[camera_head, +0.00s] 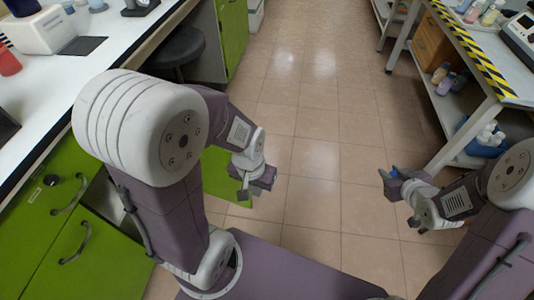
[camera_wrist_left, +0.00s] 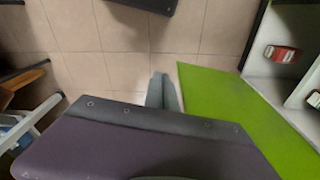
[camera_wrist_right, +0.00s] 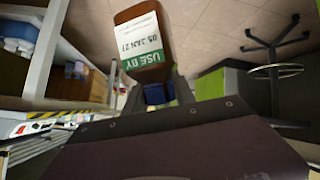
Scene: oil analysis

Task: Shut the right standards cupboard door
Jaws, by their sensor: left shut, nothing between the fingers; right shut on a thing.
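An open green cupboard door (camera_head: 215,180) stands out from the left bench, partly hidden behind my left arm. In the left wrist view the green door panel (camera_wrist_left: 235,110) fills the right part, with open white shelves beyond it. My left gripper (camera_head: 245,192) is shut and empty; its fingertips (camera_wrist_left: 161,80) are beside the door's edge, and I cannot tell if they touch it. My right gripper (camera_head: 388,180), over the aisle, is shut on a brown bottle (camera_wrist_right: 145,68) with a white and green "USE BY" label, seen in the right wrist view; a blue part shows between the fingers.
A dark stool (camera_head: 180,48) stands by the left bench. Closed green cupboard fronts (camera_head: 50,240) are at the lower left. A right-hand bench (camera_head: 480,50) with a striped edge has a lower shelf holding bottles. The tiled aisle (camera_head: 320,120) between the benches is clear.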

